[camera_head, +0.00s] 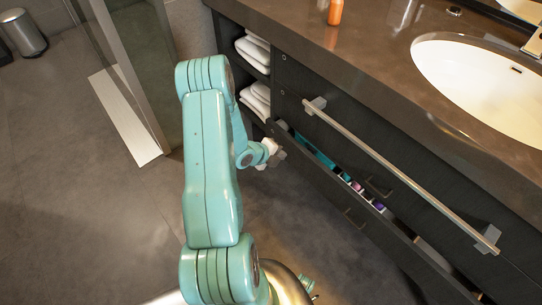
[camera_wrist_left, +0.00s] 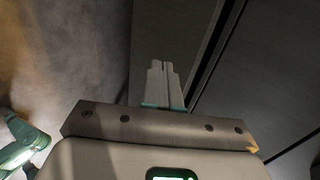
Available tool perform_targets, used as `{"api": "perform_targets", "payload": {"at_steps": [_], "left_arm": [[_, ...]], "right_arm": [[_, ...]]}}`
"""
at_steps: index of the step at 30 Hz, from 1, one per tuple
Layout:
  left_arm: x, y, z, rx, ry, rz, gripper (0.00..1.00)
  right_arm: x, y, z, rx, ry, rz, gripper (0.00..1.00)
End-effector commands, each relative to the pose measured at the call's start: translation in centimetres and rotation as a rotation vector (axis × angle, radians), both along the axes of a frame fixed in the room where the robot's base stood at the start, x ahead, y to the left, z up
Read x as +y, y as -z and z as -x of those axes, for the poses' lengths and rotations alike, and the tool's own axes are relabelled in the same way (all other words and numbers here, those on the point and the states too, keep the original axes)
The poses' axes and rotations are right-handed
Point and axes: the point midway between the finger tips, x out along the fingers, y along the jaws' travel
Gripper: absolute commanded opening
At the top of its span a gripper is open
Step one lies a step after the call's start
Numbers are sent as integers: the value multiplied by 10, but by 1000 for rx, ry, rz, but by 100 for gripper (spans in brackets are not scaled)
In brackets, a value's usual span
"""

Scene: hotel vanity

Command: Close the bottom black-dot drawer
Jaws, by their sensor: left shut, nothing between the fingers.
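The vanity's lower drawer (camera_head: 345,198) stands partly open in the head view, its dark front pulled out from the cabinet. Teal, white and purple items show in the gap behind its front. I cannot make out a black dot on it. My left gripper (camera_head: 279,154) is at the drawer's far left end, just outside its front. In the left wrist view my left gripper (camera_wrist_left: 163,64) is shut and empty, its fingers together against a dark panel. I cannot tell whether the tips touch it. My right gripper is not in view.
The upper drawer has a long metal bar handle (camera_head: 395,170) jutting out above the open one. Shelves with white towels (camera_head: 256,98) are left of the drawers. An orange bottle (camera_head: 335,12) and a basin (camera_head: 480,85) are on the counter.

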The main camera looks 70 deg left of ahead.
Motion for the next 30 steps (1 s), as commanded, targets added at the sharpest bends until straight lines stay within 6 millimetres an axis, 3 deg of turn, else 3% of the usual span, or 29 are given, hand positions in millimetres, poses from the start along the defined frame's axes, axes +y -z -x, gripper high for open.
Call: {"api": "perform_targets", "payload": {"at_steps": [3,7,21,30], "left_arm": [[5,-1,-21,-2,2,-3,0],[8,-1,-33,-1,1,-2,0],[10,0,-41,-1,1,-1,0],[23,0,-86,-3,3,-4,0]], "right_arm": [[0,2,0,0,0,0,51],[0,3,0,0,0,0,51],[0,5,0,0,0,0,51],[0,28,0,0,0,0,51]]}}
